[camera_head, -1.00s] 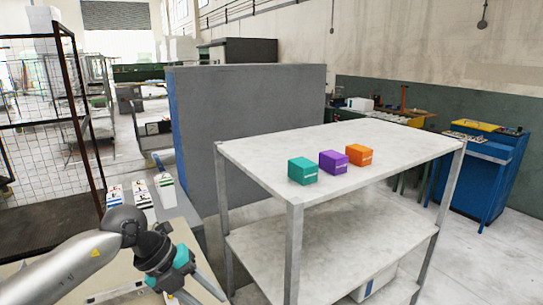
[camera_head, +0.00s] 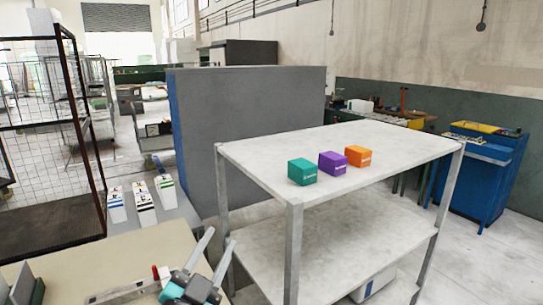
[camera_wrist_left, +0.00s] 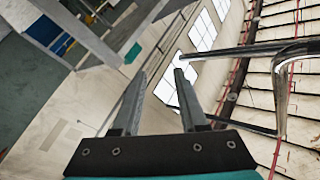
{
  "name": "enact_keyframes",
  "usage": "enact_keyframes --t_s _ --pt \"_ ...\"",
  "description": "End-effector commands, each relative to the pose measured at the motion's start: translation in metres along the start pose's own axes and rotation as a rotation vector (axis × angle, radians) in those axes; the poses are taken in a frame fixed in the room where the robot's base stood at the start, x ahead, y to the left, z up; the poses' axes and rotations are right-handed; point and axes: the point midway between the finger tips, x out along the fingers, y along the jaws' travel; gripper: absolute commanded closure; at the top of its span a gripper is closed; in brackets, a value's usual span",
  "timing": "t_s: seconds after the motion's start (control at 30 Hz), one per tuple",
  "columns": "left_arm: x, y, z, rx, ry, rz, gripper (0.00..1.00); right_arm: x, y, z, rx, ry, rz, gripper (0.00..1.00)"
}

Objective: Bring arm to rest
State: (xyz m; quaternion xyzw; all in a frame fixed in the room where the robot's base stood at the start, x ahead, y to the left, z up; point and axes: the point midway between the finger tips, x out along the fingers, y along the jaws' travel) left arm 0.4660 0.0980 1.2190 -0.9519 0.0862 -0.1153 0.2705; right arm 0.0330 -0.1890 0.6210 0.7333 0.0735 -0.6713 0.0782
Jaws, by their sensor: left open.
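My left gripper (camera_head: 221,237) is at the bottom of the head view, in front of the shelf table's near left leg. Its two grey fingers point up and stand apart with nothing between them. The left wrist view also shows the open, empty fingers (camera_wrist_left: 160,74), with wall, windows and roof beams beyond. My right gripper is not in view. A teal box (camera_head: 302,172), a purple box (camera_head: 332,163) and an orange box (camera_head: 358,156) stand in a row on the white shelf table (camera_head: 270,150), clear of the gripper.
A beige worktop (camera_head: 100,262) lies at the lower left, with a red-tipped item on it. Several white bins (camera_head: 143,203) stand behind it. A grey partition (camera_head: 250,130) stands behind the shelf table, and a blue cabinet (camera_head: 470,185) is at the right.

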Motion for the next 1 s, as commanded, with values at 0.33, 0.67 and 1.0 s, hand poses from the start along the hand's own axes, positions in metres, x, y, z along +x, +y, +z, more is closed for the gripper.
enact_keyframes --t_s 0.33,0.67,1.0 --pt "-0.124 0.029 0.136 -0.288 -0.772 0.008 0.57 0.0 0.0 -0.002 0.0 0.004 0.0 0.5" --pt "-0.26 0.085 0.165 -0.44 -1.283 0.235 0.57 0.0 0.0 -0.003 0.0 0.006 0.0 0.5" --pt "-0.305 0.133 0.211 -0.475 -1.442 0.347 0.57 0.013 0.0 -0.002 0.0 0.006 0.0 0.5"
